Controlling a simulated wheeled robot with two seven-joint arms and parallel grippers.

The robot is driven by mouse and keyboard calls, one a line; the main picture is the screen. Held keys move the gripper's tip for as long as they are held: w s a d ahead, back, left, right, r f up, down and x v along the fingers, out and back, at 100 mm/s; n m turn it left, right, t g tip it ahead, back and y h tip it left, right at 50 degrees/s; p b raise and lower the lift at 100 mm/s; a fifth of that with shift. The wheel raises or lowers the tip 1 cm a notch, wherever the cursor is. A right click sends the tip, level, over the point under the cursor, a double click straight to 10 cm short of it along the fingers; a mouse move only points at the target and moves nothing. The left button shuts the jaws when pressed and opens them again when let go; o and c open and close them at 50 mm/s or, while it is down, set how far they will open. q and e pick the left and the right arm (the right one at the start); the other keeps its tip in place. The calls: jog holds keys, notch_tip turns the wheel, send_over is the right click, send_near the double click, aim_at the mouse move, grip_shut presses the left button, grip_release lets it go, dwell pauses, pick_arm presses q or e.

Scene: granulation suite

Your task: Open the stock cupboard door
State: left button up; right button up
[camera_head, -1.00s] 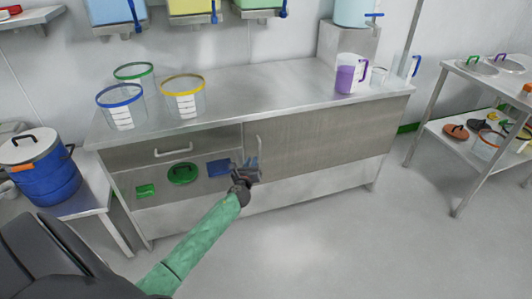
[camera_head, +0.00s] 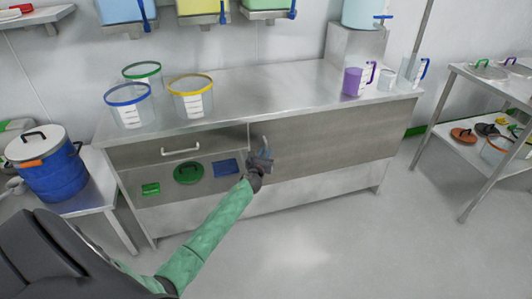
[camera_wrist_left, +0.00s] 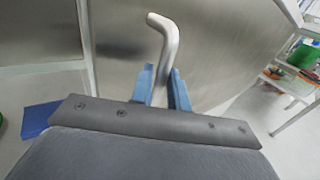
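The stock cupboard door (camera_head: 325,147) is a grey panel at the right of the steel bench front. It looks closed. Its pale bar handle (camera_head: 265,142) is upright near the door's left edge. My left gripper (camera_head: 262,160) is at the lower part of this handle. In the left wrist view, the handle (camera_wrist_left: 164,40) runs down between the two blue fingers of my left gripper (camera_wrist_left: 161,88), which look closed against its sides. The handle's lower end is hidden behind the gripper body. My right gripper is not in view.
Buckets and jugs stand on the bench top (camera_head: 255,90). A steel rack (camera_head: 470,140) stands at right. The floor before the door (camera_head: 330,235) is clear.

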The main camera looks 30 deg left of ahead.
pick_arm(q)
jog(key=shift+w+a, duration=0.1)
jog(key=shift+w, duration=0.3)
grip_shut()
